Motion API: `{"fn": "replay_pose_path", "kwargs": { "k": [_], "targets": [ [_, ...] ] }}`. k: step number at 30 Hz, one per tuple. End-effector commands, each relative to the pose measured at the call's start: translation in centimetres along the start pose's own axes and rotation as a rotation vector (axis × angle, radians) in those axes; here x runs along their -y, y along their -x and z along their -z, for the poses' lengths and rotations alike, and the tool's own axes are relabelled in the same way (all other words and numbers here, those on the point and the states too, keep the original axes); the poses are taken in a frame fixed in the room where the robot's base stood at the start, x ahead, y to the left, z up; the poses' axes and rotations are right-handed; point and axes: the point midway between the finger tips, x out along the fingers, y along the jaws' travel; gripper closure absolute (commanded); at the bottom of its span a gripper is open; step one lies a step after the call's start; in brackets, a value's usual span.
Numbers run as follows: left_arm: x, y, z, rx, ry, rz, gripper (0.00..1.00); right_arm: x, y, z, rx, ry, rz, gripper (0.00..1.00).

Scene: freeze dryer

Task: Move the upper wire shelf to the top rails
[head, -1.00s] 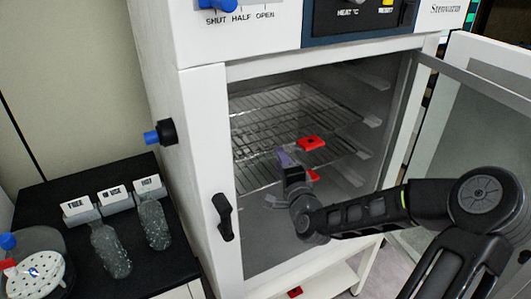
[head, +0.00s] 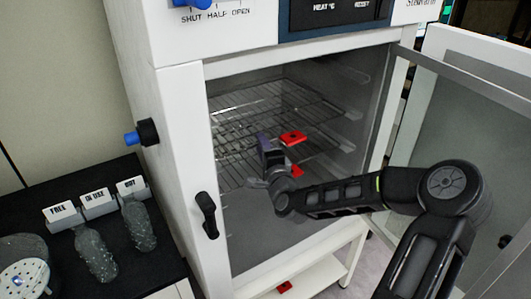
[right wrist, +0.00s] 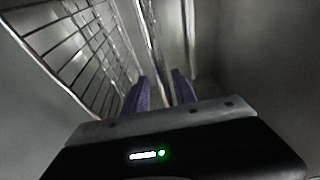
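The upper wire shelf (head: 262,118) lies across the dryer chamber, with a red tab (head: 293,137) at its front edge. A lower wire shelf (head: 232,176) sits beneath it, partly hidden by my arm, with another red tab (head: 297,171). My right gripper (head: 264,143) is at the front of the chamber, just left of the upper red tab. In the right wrist view its two purple fingers (right wrist: 160,92) stand apart. Wire shelf bars (right wrist: 75,50) run at left, and a front bar leads down toward the finger gap. Contact is unclear. My left gripper is out of view.
The dryer door (head: 462,130) stands open at right, close to my arm. The black handle (head: 206,213) is on the left frame. Side rails (head: 352,115) show on the chamber's right wall. Flasks (head: 95,255) with label cards stand on the black bench at left.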

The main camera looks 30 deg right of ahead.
Motion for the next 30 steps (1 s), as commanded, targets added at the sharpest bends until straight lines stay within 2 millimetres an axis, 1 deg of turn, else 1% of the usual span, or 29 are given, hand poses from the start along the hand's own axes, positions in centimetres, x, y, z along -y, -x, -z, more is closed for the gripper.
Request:
{"fn": "replay_pose_path", "kwargs": {
  "k": [1,3,7,10,17,20,27,30],
  "targets": [
    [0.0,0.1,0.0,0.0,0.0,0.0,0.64,0.0,-0.8,-0.1,0.0,-0.004,0.0,0.67],
    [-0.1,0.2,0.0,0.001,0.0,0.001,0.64,0.1,-1.6,-0.1,0.0,-0.003,0.001,0.67],
    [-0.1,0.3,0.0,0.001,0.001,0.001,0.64,0.1,-2.7,-0.1,0.0,-0.002,0.0,0.67],
    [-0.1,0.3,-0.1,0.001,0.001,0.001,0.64,0.0,-3.1,0.0,-0.001,0.0,-0.001,0.67],
    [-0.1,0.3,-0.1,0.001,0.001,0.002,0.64,-0.1,-3.1,0.0,0.0,0.0,-0.001,0.67],
    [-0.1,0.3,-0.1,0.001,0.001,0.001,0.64,-0.1,-3.1,0.0,0.0,0.0,-0.001,0.74],
    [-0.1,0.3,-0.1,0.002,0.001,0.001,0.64,0.0,-3.1,0.0,0.0,0.0,-0.001,0.93],
    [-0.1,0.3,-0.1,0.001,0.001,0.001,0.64,0.0,-3.1,0.0,0.0,0.0,-0.001,1.0]
  ]
}}
